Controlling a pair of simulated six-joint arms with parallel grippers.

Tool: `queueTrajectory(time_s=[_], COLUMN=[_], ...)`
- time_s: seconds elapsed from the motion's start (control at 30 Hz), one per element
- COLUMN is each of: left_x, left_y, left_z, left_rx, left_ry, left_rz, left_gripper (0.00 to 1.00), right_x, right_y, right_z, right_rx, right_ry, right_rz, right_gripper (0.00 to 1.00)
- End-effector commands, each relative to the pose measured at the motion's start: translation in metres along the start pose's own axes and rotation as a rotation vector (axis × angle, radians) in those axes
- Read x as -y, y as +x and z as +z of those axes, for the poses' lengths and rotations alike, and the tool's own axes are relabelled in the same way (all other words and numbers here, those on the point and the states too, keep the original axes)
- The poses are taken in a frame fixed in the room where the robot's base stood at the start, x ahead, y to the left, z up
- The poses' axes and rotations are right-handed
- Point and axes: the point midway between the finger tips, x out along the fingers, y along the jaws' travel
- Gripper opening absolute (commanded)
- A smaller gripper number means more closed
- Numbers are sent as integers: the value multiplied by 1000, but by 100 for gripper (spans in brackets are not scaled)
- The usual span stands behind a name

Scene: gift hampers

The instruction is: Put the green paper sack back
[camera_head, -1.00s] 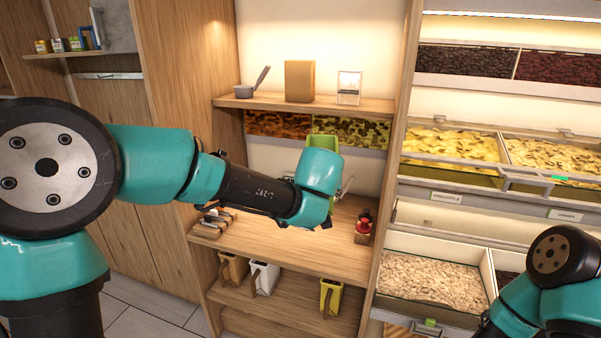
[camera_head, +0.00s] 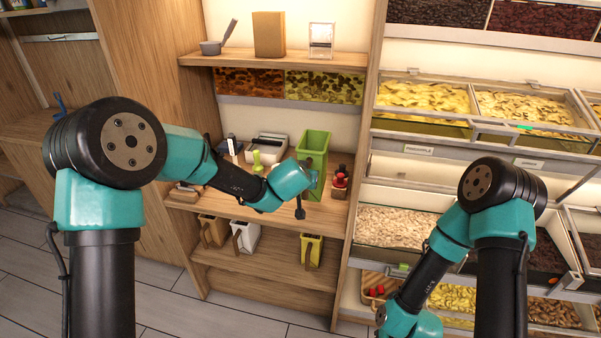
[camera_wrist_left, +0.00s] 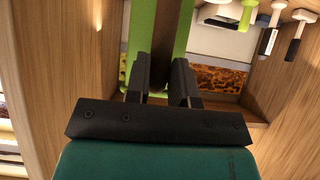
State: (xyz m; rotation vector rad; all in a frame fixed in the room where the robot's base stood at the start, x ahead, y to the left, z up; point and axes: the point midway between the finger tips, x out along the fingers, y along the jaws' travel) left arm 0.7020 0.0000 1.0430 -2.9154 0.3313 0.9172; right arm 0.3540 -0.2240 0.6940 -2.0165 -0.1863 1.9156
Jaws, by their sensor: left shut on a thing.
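The green paper sack (camera_head: 313,147) is upright and open at the top in the head view, at the right part of the middle wooden counter. My left gripper (camera_head: 308,182) is at its front side, shut on it. In the left wrist view, the green sack wall (camera_wrist_left: 143,35) runs up from between the dark fingers of my left gripper (camera_wrist_left: 160,85). Whether the sack's base touches the counter is hard to tell, as my arm covers part of it. My right arm shows at lower right, but its gripper is out of frame.
A red-topped item (camera_head: 340,180) stands close right of the sack. A white box (camera_head: 267,148) and a green stamp-like tool (camera_head: 257,162) stand to its left. An upper shelf (camera_head: 290,58) holds a brown bag (camera_head: 269,34). Scoop bins, including a yellow one (camera_head: 311,250), sit below.

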Motion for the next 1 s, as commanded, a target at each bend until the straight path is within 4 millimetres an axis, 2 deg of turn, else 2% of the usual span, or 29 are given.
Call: queueTrajectory(time_s=[0.43,1.0], left_x=[1,1], left_y=[-1,24], left_z=[0,34], left_rx=[-13,-12], left_ry=[2,1], left_rz=[2,0], left_gripper=[0,0], right_x=[0,0], right_y=[0,0], right_z=[0,0], right_rx=[0,0], right_ry=[0,0], right_rz=[0,0], right_gripper=[43,43])
